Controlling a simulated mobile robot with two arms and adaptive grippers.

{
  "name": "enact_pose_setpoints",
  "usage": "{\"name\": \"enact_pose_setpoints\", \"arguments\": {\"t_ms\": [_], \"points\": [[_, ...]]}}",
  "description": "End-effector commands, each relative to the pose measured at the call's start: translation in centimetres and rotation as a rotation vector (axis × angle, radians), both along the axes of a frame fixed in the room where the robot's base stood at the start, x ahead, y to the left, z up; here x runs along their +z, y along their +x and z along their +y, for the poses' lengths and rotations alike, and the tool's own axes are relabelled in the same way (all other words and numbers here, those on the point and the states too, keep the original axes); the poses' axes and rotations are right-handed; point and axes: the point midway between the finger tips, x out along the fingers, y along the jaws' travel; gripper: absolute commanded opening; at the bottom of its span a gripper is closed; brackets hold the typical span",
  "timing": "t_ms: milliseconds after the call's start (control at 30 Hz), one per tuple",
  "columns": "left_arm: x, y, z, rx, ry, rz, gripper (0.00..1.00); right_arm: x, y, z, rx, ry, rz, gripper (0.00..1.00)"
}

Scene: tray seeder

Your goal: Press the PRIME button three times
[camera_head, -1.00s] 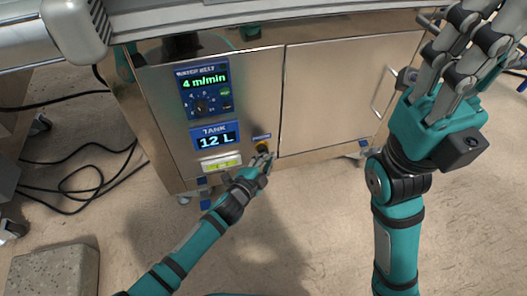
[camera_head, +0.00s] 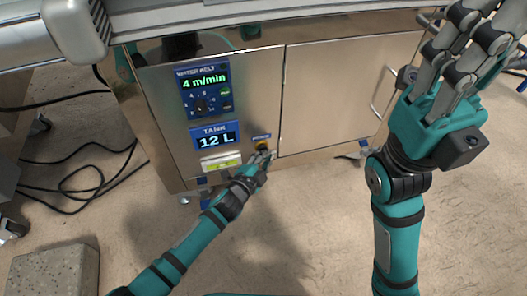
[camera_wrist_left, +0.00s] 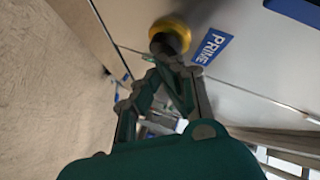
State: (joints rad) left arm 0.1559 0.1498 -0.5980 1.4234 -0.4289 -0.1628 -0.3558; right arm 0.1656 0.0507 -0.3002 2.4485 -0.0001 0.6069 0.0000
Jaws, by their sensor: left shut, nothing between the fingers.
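The PRIME button (camera_wrist_left: 171,32), a dark button in a yellow ring, sits on the steel cabinet front beside a blue PRIME label (camera_wrist_left: 212,45). In the head view the yellow ring (camera_head: 262,144) shows at the lower right of the control panel, partly hidden by my fingers. My left gripper (camera_head: 264,156) is shut and empty, with its fingertips right at the button. In the left wrist view the fingertips (camera_wrist_left: 166,58) overlap the dark button face; I cannot tell whether it is pressed in. My right gripper (camera_head: 465,45) is raised at the right, fingers spread, empty.
The water belt panel (camera_head: 204,88) reads 4 m/min and the tank display (camera_head: 215,137) reads 12 L, both left of the button. A cabinet door (camera_head: 340,95) is to the right. Cables (camera_head: 75,180) and a concrete block (camera_head: 55,270) lie on the floor at left.

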Motion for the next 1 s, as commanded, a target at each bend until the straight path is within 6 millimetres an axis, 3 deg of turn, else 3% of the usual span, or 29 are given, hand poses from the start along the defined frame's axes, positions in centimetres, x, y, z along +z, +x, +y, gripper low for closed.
{"name": "enact_pose_setpoints", "arguments": {"t_ms": [567,1000], "points": [[0.0,0.3,0.2,0.003,0.002,0.000,0.00,-0.1,0.1,0.0,0.000,0.000,0.004,0.00],[0.0,-1.6,-0.4,0.002,0.001,0.000,0.00,-0.3,0.3,-0.1,0.000,0.001,0.024,0.00]]}}
